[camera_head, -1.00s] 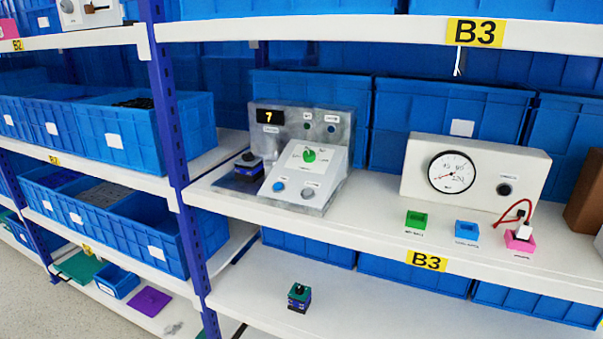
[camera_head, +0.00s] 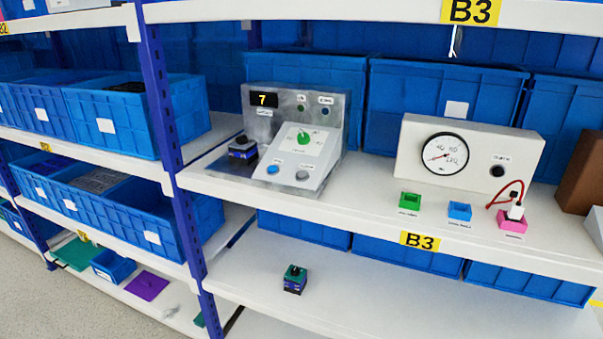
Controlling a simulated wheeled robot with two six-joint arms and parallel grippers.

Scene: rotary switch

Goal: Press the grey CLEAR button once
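The control panel (camera_head: 325,150) stands on the middle shelf, left of centre. Its sloped white front has a green rotary knob (camera_head: 304,137) at the top. Below it are a blue button (camera_head: 272,170) on the left and a grey button (camera_head: 302,175) on the right; their labels are too small to read. A display (camera_head: 264,100) on the upright metal back shows a yellow 7. Neither of my grippers is in view.
A dark blue block device (camera_head: 242,150) sits left of the panel. A blue upright post (camera_head: 165,110) stands left. Shelf space before the panel is clear.

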